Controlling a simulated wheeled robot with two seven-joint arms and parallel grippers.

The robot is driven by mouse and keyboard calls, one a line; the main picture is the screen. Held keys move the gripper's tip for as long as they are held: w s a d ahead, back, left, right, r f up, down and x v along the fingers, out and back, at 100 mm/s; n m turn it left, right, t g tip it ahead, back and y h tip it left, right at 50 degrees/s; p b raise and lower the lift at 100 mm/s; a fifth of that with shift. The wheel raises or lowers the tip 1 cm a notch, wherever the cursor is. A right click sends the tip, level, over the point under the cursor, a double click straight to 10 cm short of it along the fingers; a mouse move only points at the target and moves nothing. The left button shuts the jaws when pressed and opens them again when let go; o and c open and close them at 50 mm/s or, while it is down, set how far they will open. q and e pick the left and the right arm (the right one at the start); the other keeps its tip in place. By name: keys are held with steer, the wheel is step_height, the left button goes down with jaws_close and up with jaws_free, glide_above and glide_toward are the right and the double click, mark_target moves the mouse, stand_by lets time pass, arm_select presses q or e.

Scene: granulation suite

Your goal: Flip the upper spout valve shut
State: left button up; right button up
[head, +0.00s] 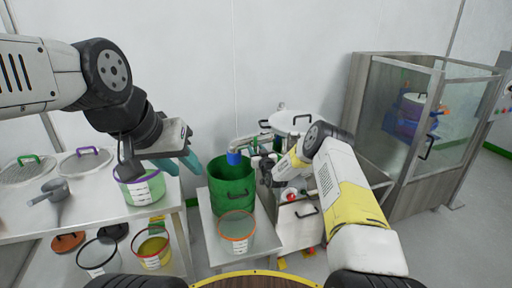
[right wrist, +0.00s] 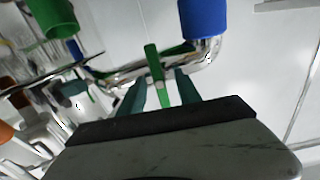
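A steel spout pipe (head: 244,141) with a blue end sleeve (head: 234,158) reaches over a green bin (head: 232,190) in the head view. In the right wrist view the pipe (right wrist: 211,50) and blue sleeve (right wrist: 203,18) are close, with a green valve lever (right wrist: 153,63) crossing the pipe. My right gripper (right wrist: 158,90) is open, with its teal fingers apart on either side of the lever; I cannot tell whether they touch it. In the head view my right gripper (head: 266,168) is small and partly hidden by its arm. My left gripper (head: 182,164) hangs open and empty left of the bin.
A steel vessel (head: 290,122) stands behind my right arm. A clear tub (head: 237,232) stands in front of the bin. A glazed cabinet (head: 420,130) is at right.

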steer(key=v, duration=0.7)
steer(key=shift+s, duration=0.35)
steer(key=shift+d+r, duration=0.1)
step_height(320, 180, up, 9)
steer(key=d+g, duration=0.1)
steer(key=g, duration=0.1)
steer(key=s+d+r+g+h, duration=0.1)
steer(key=s+d+r+g, duration=0.15)
steer(key=s+r, duration=0.55)
steer(key=s+d+r+g+h, duration=0.1)
steer(key=s+d+r+h, duration=0.15)
steer(key=s+r, duration=0.5)
steer(key=s+d+r+m+g, duration=0.1)
steer(key=s, duration=1)
steer(key=s+d+r+m+g, duration=0.1)
steer(key=s+d+r+g, duration=0.1)
steer(key=s, duration=1)
steer(key=s+d+r+g, duration=0.1)
steer(key=s+d+g, duration=0.1)
steer(key=s, duration=1)
steer(key=shift+d+r+m, duration=0.15)
steer(key=shift+r+m, duration=0.25)
